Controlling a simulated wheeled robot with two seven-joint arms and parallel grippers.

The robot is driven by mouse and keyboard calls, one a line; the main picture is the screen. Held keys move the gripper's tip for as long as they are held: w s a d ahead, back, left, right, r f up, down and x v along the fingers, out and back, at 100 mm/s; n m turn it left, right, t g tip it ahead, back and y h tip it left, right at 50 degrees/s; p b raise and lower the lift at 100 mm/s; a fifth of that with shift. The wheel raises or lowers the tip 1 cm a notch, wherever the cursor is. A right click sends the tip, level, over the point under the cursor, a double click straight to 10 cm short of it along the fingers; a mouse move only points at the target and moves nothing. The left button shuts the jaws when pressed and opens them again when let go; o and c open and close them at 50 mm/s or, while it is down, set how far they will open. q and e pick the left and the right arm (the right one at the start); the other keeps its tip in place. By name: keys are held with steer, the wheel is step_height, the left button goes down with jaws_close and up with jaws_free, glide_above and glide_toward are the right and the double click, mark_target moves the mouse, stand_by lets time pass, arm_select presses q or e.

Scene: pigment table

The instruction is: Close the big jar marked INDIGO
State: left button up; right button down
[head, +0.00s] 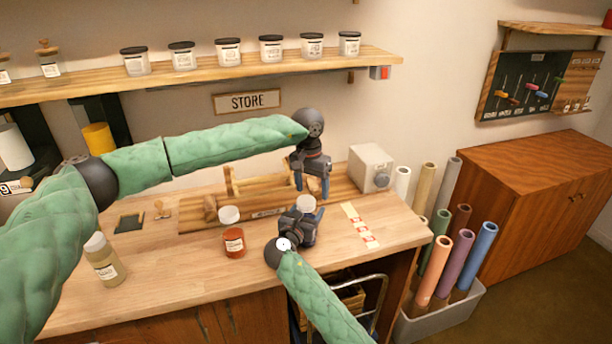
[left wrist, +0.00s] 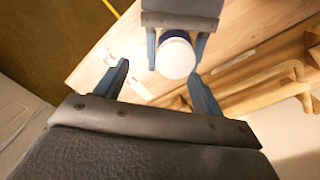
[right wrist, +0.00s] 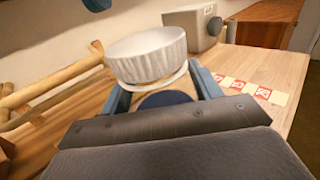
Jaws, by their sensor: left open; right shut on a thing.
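A jar with dark blue contents (right wrist: 165,98) is between the fingers of my right gripper (head: 306,215), which is shut on it at the table's front. Its label does not show. A ribbed white lid (right wrist: 147,55) is at the jar's mouth; it looks slightly tilted in the right wrist view, and I cannot tell whether it is screwed down. The lid's round top shows in the left wrist view (left wrist: 174,58) and in the head view (head: 306,203). My left gripper (head: 312,190) is open and empty, pointing down just above the lid; its fingers are apart from it.
An orange-red jar (head: 233,243) stands left of my right gripper, with a white lid (head: 229,214) just behind it. A tan bottle (head: 103,260) stands at front left. A wooden rack (head: 260,187) and a grey box (head: 371,168) are behind. A label strip (head: 360,226) lies right.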

arm_select(q)
steer(key=n, duration=0.3)
steer(key=shift+r, duration=0.3)
steer(key=n, duration=0.4)
steer(key=shift+w+r, duration=0.15)
steer(key=shift+r, duration=0.15)
steer(key=n, duration=0.3)
steer(key=r+n, duration=0.1)
steer(key=n, duration=0.3)
steer(key=shift+w+a, duration=0.1)
steer(key=n, duration=0.4)
steer(key=r+n, duration=0.1)
steer(key=n, duration=0.2)
steer(key=shift+w+a, duration=0.1)
steer(key=shift+w, duration=0.05)
steer(key=n, duration=0.4)
steer(key=shift+a+r, duration=0.1)
steer(key=n, duration=0.4)
steer(key=shift+a+r, duration=0.1)
steer(key=shift+a, duration=0.05)
steer(key=n, duration=0.5)
steer(key=shift+a+n, duration=0.15)
steer(key=shift+n, duration=0.15)
steer(key=n, duration=0.5)
steer(key=shift+a+n+y, duration=0.1)
steer(key=shift+n+y, duration=0.2)
steer(key=n, duration=0.5)
steer(key=shift+a, duration=0.1)
steer(key=n, duration=0.5)
steer(key=shift+n, duration=0.3)
